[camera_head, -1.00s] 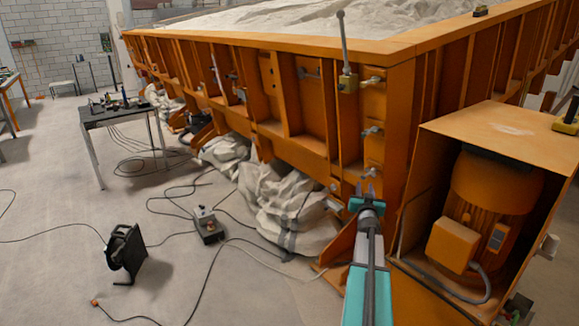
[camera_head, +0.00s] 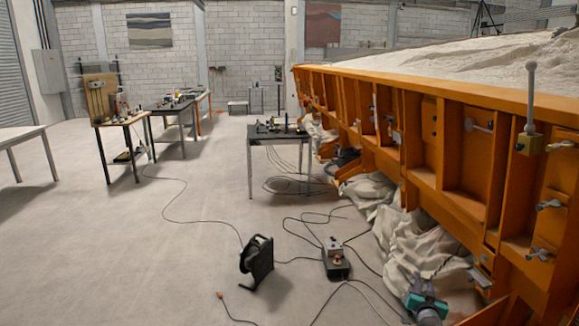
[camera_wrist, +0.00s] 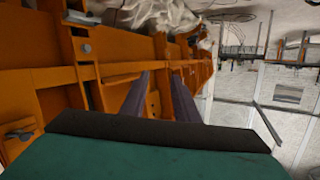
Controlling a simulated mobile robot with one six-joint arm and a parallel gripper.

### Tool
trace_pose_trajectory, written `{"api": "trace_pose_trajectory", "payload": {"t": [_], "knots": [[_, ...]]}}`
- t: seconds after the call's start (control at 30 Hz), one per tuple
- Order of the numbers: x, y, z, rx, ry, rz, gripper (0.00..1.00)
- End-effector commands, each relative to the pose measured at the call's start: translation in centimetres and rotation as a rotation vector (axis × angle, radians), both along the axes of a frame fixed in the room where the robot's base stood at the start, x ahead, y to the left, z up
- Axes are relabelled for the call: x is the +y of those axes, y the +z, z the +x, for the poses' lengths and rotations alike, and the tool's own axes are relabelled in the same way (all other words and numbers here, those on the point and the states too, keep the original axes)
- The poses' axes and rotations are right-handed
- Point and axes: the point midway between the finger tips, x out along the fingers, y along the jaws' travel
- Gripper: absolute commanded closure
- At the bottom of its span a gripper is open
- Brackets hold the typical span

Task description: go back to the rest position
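My gripper (camera_head: 424,297) shows at the bottom right of the head view, in front of the side of the orange sandbed (camera_head: 463,192). In the wrist view, its two dark fingers (camera_wrist: 161,78) stand apart with nothing between them; it is open and empty. Beyond the fingers the wrist view shows the orange ribbed wall (camera_wrist: 120,60), and the picture looks turned over. Most of my arm is out of the head view.
A lever with a brass-coloured block (camera_head: 530,143) stands on the sandbed's side. White cloth (camera_head: 425,245) bulges below it. A control box (camera_head: 335,262), a cable reel (camera_head: 257,262) and loose cables lie on the floor.

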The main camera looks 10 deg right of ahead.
Motion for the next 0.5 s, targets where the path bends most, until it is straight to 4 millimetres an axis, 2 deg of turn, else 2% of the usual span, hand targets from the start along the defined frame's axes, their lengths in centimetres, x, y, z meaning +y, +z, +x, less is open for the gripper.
{"api": "trace_pose_trajectory", "payload": {"t": [0.03,0.27,0.5], "knots": [[2.4,-1.6,0.2,0.024,0.019,0.017,0.72],[11.4,-8.7,-0.2,0.160,0.082,0.088,0.72],[20.1,-16.3,-3.4,0.349,0.136,0.147,0.72]]}}
